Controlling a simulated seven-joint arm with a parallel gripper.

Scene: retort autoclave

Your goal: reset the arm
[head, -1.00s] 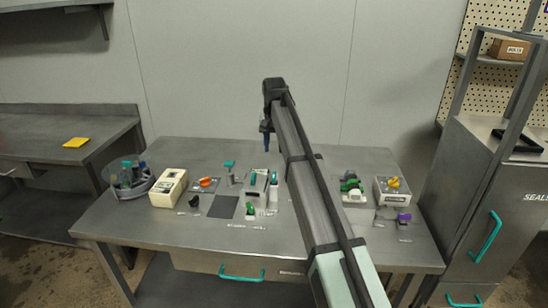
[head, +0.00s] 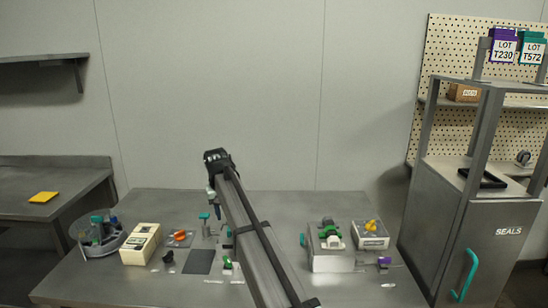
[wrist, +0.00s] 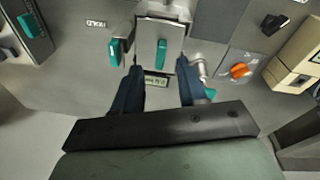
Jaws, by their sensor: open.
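My arm reaches over the steel table (head: 345,285) in the head view, with my gripper (head: 212,190) at its far end, above the table's back part. In the wrist view my gripper (wrist: 160,78) has its two dark blue fingers spread apart with nothing held between them. Beyond the fingertips is a grey fixture with a teal lever (wrist: 161,52), and a second teal handle (wrist: 115,52) is left of it. A small labelled display (wrist: 155,81) shows between the fingers. I cannot tell how high the fingertips are above the fixture.
An orange knob (head: 180,235), a cream box (head: 141,244) and a round bin of bottles (head: 98,236) stand left of my arm. A green-handled device (head: 328,232) and a yellow-knobbed box (head: 371,232) stand right. A SEALS cabinet (head: 490,250) is at far right. The air above the table is clear.

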